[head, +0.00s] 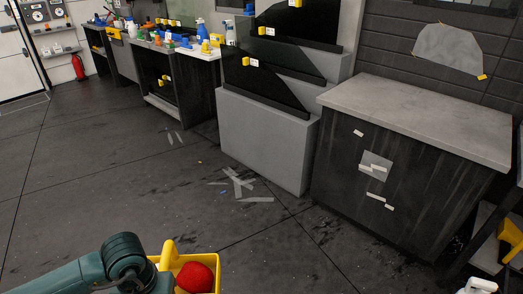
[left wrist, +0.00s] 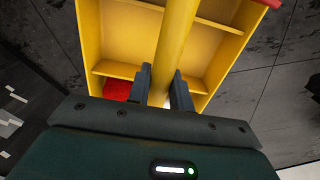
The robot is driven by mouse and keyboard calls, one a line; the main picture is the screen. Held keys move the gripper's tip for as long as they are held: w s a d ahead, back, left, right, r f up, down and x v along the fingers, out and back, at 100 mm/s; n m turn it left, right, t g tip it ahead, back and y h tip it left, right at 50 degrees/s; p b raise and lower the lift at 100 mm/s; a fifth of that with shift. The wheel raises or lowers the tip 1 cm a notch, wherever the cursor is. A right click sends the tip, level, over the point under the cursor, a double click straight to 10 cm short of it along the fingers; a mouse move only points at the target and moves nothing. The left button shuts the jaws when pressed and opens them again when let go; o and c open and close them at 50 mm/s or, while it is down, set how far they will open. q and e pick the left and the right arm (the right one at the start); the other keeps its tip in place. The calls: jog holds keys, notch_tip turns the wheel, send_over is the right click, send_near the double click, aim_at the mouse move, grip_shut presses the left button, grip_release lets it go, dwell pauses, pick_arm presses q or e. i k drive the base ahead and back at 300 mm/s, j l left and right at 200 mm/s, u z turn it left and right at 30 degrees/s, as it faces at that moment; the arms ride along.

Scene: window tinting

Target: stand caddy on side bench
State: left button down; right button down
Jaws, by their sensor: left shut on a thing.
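The yellow caddy (head: 207,263) is at the bottom of the head view, cut off by the frame's lower edge, with a rounded red thing (head: 195,277) in it. In the left wrist view, the caddy (left wrist: 120,42) shows its divided compartments and the bar handle (left wrist: 175,45). My left gripper (left wrist: 164,88) has its fingers on either side of the handle and is shut on it. Its fingers are hidden in the head view. A low, dark bench with a bare grey top (head: 430,115) stands at the right, apart from the caddy.
A grey stepped stand (head: 262,140) holding dark panels is left of the bare bench. A farther bench (head: 185,48) carries several bottles. A dark frame with a yellow item (head: 510,235) is at the right edge. Floor between is open, with pale strips (head: 240,185).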

aim_at(442, 122)
jog(key=i+z, duration=0.25)
jog(key=z, duration=0.2)
jog(key=i+j+z, duration=0.2)
jog(key=z, duration=0.25)
jog(key=i+j+z, duration=0.2)
jog(key=z, duration=0.25)
jog(key=i+j+z, duration=0.15)
jog(key=z, duration=0.35)
jog(key=i+j+z, duration=0.15)
jog(key=j+z, duration=0.25)
jog(key=i+j+z, duration=0.15)
jog(key=j+z, duration=0.6)
jog(key=j, duration=0.1)
